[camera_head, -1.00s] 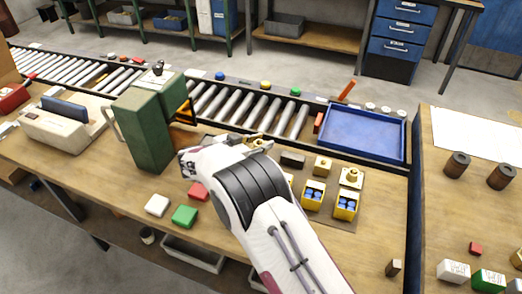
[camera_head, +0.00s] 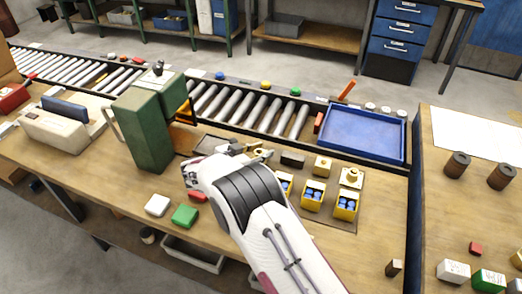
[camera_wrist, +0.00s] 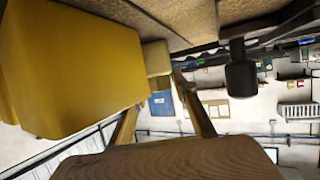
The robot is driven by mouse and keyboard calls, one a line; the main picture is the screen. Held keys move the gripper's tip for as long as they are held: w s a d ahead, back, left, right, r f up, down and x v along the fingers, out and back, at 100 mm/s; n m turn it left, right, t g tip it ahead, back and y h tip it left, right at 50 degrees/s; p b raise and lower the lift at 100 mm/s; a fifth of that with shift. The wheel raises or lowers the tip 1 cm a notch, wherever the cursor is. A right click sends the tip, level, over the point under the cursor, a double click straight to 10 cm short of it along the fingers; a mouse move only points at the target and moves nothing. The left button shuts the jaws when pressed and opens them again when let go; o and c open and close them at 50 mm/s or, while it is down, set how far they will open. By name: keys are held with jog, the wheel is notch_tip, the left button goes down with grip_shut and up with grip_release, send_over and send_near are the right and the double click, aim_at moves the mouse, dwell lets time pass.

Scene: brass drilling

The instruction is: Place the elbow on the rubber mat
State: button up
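My gripper (camera_head: 246,151) is over the middle of the bench, mostly hidden behind my own white and black wrist in the head view. A small brass-coloured piece (camera_head: 259,153) shows beside its fingers; I cannot tell if it is the elbow or whether it is held. A dark flat mat-like area (camera_head: 213,144) lies behind and left of the gripper; it may be the rubber mat. In the wrist view a large yellow block-like shape (camera_wrist: 70,70) fills the left, very close, with a smaller tan piece (camera_wrist: 156,62) beside it. The finger opening is not clear.
A green machine (camera_head: 150,128) stands left of my wrist. Yellow boxes with blue contents (camera_head: 312,196) and brass fittings (camera_head: 351,177) stand to the right. White (camera_head: 157,205) and green (camera_head: 184,216) blocks lie in front. A blue tray (camera_head: 361,134) is at the back right.

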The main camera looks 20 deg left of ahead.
jog(key=shift+o, duration=1.3)
jog(key=shift+r, duration=0.15)
jog(key=shift+s+r, duration=0.1)
jog(key=shift+s, duration=0.05)
jog(key=v, duration=1.1)
jog(key=shift+s+a+r, duration=0.15)
jog(key=shift+s+a, duration=0.1)
jog(key=shift+w, duration=0.1)
